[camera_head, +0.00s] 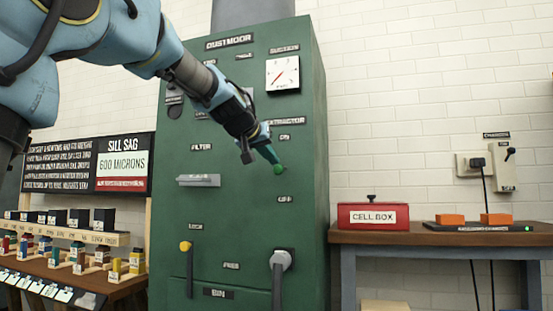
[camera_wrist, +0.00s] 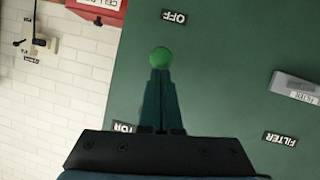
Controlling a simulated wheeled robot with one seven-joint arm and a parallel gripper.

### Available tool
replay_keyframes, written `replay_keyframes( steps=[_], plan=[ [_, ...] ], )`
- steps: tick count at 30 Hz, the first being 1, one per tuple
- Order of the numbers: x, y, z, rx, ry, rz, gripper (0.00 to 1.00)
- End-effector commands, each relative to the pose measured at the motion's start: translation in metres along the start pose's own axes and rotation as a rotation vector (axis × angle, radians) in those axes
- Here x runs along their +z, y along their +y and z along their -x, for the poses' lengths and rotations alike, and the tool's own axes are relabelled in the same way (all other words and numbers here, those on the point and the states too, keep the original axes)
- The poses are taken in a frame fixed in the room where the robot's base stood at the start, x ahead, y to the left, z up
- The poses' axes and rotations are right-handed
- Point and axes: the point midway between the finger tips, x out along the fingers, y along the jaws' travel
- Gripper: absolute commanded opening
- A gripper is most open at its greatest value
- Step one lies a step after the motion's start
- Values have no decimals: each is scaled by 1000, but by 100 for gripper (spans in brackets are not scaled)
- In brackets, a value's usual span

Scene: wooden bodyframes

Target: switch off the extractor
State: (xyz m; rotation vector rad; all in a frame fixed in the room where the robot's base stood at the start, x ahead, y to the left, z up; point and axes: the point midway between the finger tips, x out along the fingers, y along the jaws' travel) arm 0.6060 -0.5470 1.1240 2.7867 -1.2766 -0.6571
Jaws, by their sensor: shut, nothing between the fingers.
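The extractor is a tall green cabinet (camera_head: 230,235) marked DUSTMOOR. Its EXTRACTOR label (camera_head: 285,121) has an ON label (camera_head: 284,136) below it and an OFF label (camera_head: 285,199) lower down. A green ball-shaped knob (camera_head: 278,168) sits between ON and OFF; it also shows in the wrist view (camera_wrist: 160,57), with OFF (camera_wrist: 174,17) beyond it. My gripper (camera_head: 270,156) is shut and empty, its tips right at the knob from the ON side. In the wrist view the gripper (camera_wrist: 160,73) overlaps the knob's edge; I cannot tell whether they touch. Any stem is hidden.
A FILTER handle (camera_head: 198,180) sticks out at left. A yellow-topped lever (camera_head: 186,247) and a grey lever (camera_head: 281,260) are lower. A red cell box (camera_head: 372,216) stands on the right bench (camera_head: 430,238). A wall switch (camera_head: 508,153) is at far right.

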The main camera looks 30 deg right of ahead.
Motion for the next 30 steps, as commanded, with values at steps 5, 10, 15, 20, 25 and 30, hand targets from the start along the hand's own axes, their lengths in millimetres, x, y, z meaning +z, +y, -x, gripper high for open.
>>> replay_keyframes(
  steps=[5,10,15,20,25,30],
  plan=[
    [20,-3,-6,11,77,-10,0],
    [27,-5,-9,21,149,-20,0],
    [34,-7,-12,30,221,-30,0],
    [38,-7,-14,40,286,-38,0],
    [42,-8,-17,47,335,-47,0],
    [44,-8,-20,47,332,-46,0]
  ],
)
